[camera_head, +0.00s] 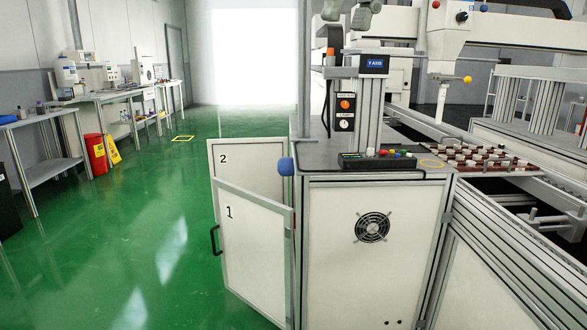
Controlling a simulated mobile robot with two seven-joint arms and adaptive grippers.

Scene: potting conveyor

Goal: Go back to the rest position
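My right gripper (348,13) shows only in part at the top edge of the head view, above the control post. Its two grey-green fingertips are apart with nothing seen between them, so it looks open and empty. The rest of it is cut off by the frame. My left gripper is not in view. The white machine cabinet (340,245) stands below and in front. Its doors, marked 1 (255,250) and 2 (245,165), stand swung out to the left.
A control post (368,105) and a button panel (378,160) stand on the cabinet top. To the right are the conveyor with a tray of parts (460,165) and a gantry with a yellow ball (467,79). Green floor (150,220) is clear at left, before benches (110,95).

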